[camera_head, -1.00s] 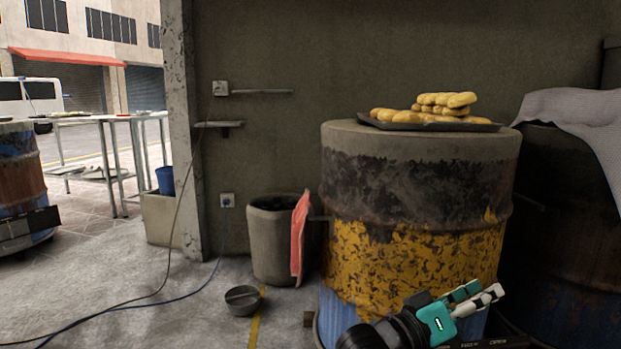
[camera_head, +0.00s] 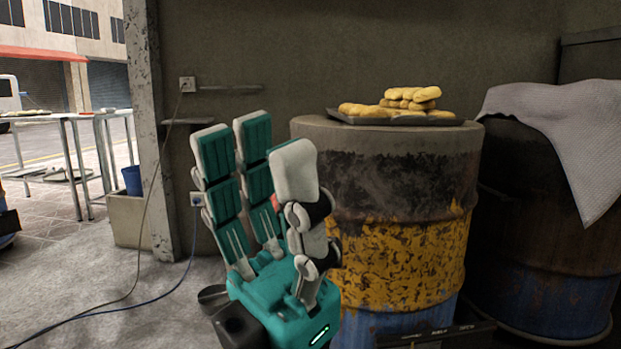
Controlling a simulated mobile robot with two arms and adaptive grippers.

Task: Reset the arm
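My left gripper (camera_head: 265,150) is large in the middle of the head view, its teal and white fingers pointing up. Two fingers stand on the left and one opposite on the right, with a gap between them and nothing held. It is in front of the left side of the yellow and black barrel oven (camera_head: 405,250); I see no clear contact. My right gripper is not in view.
Bread loaves (camera_head: 411,98) lie on a dark tray (camera_head: 352,119) on the barrel. A cloth-covered barrel (camera_head: 535,255) stands at right. Cables (camera_head: 90,311) cross the floor at left, which is otherwise clear.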

